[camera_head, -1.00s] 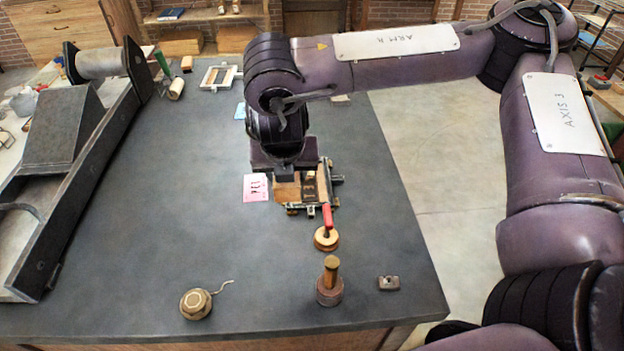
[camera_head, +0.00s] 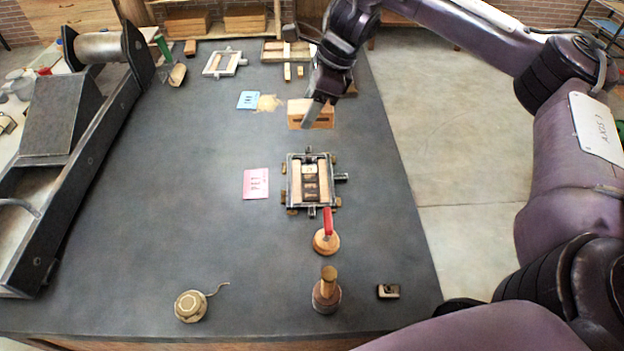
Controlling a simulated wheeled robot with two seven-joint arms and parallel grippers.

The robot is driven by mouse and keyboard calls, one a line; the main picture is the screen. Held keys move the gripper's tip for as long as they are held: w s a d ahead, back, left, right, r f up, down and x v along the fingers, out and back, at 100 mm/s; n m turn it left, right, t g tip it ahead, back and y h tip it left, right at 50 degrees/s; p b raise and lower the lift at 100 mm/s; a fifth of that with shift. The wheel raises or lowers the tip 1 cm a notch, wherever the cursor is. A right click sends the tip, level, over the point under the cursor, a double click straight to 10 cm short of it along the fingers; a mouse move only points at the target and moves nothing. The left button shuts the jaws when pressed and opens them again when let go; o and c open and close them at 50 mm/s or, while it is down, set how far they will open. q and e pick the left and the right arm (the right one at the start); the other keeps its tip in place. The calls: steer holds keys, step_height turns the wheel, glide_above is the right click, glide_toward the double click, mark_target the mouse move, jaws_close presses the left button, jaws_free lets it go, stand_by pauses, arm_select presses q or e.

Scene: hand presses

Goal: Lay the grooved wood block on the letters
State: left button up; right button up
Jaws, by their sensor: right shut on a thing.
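The letters (camera_head: 311,183) are a dark column of type between pale wood pieces, inside a grey metal frame (camera_head: 289,182) on the dark bench. The wood block (camera_head: 298,106), light brown with a dark groove in its front face, is farther back, beyond the frame and apart from it. My right gripper (camera_head: 314,114) is shut on this block, and a grey finger covers part of it. I cannot tell whether the block touches the bench. The letters are uncovered. My left gripper is not in view.
A red-handled round tool (camera_head: 326,241) stands just in front of the frame. A pink card (camera_head: 256,184) lies left of it, a blue card (camera_head: 248,100) farther back. A brass-topped tool (camera_head: 327,290) stands near the front edge. A large press (camera_head: 70,130) fills the left side.

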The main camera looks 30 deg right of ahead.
step_height(320, 180, down, 16)
steer(key=b, duration=0.4)
steer(key=shift+s+r, duration=0.1)
steer(key=shift+r, duration=0.15)
step_height(320, 180, down, 4)
steer(key=shift+r+b, duration=0.25)
steer(key=shift+b, duration=0.1)
steer(key=shift+f, duration=0.4)
steer(key=shift+f+b, duration=0.3)
steer(key=shift+b, duration=0.1)
steer(key=o, duration=1)
steer(key=shift+o, duration=0.2)
